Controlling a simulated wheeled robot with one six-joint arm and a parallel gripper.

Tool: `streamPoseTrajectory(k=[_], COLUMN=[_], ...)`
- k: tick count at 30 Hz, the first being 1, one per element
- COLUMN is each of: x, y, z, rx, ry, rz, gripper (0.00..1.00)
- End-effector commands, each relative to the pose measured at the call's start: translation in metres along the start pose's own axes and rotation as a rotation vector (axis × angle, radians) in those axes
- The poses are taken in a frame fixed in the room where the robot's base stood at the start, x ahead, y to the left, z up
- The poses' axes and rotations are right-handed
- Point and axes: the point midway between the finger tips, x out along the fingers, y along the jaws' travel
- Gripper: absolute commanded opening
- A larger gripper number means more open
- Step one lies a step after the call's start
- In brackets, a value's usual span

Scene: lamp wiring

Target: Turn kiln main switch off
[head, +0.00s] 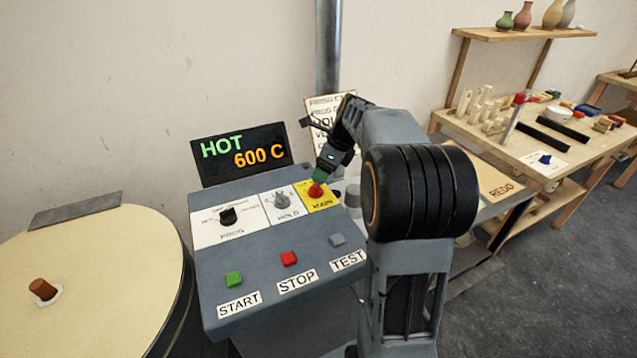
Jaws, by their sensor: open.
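The kiln main switch (316,190) is a red knob on a yellow plate marked MAIN, at the upper right of the grey control panel (265,250). My gripper (322,174) is at the red knob, just above and behind it in the picture. The gripper is open; its fingertips are small here, and I cannot tell whether they touch the knob. The knob's exact turn position is too small to tell. A black display (240,153) behind the panel reads HOT in green and 600 C in orange.
The panel also carries a black PROG knob (228,216), a grey HOLD knob (282,201), and green START (233,279), red STOP (289,258) and grey TEST (337,240) buttons. The round kiln (110,270) stands left. A wooden workbench (560,150) with tools stands right.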

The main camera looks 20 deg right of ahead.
Motion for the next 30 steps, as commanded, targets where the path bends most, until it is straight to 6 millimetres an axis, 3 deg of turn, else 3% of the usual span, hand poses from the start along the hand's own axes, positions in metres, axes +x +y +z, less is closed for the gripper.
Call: streamPoseTrajectory(k=[6,12,25,30], x=[0.036,0.055,0.061,0.061], y=[0.000,0.000,-0.001,-0.001], z=[-0.001,-0.001,-0.001,-0.001], rx=[0.000,0.002,0.001,0.001], ry=[0.001,0.000,0.000,0.000], rz=[0.001,0.000,-0.002,-0.002], gripper=[0.69,0.69,0.69,0.55])
